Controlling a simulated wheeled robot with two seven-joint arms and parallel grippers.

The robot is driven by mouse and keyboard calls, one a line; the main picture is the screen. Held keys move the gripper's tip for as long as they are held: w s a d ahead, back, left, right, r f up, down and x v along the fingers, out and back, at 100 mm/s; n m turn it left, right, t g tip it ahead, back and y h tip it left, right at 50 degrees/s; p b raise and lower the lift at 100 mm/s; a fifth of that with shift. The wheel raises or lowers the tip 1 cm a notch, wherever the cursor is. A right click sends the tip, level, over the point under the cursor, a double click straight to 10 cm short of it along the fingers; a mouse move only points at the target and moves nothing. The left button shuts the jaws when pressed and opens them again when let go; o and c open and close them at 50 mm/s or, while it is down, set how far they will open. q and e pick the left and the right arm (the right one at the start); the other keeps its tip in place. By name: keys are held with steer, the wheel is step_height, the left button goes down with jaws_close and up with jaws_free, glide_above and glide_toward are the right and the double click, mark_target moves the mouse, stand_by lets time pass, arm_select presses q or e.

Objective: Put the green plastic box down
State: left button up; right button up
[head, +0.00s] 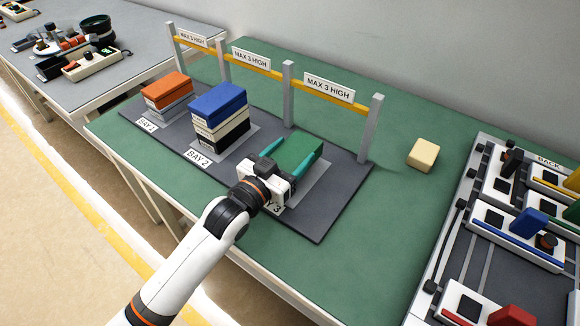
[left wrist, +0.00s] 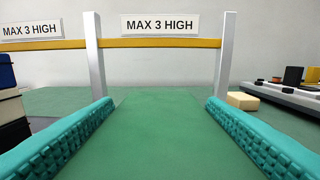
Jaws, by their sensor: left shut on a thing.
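The green plastic box (head: 299,151) is at bay 3 of the dark grey mat (head: 335,205), over the pale marked patch (head: 315,184). My left gripper (head: 298,145) is shut on it, with one teal finger along each side. In the left wrist view the box's flat green top (left wrist: 160,140) fills the space between the fingers. The box looks level and low over the patch. I cannot tell whether its underside touches, as my gripper hides its near side. My right gripper is not in view.
Bay 2 holds a blue box (head: 217,103) on a cream and a black one. Bay 1 has an orange box (head: 167,90) on grey-blue. Posts with a yellow rail (head: 265,72) and "MAX 3 HIGH" signs stand behind. A cream block (head: 423,155) lies right; a parts rack (head: 480,250) stands beyond.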

arm_select(q)
steer(key=shift+f, duration=1.65)
steer(key=shift+f, duration=0.1)
steer(key=o, duration=1.2)
steer(key=shift+c, duration=0.2)
steer(key=shift+s+a, duration=0.2)
steer(key=shift+s, duration=0.1)
steer(key=v, duration=1.1)
steer(key=shift+s+a, duration=0.1)
steer(key=shift+s, duration=0.05)
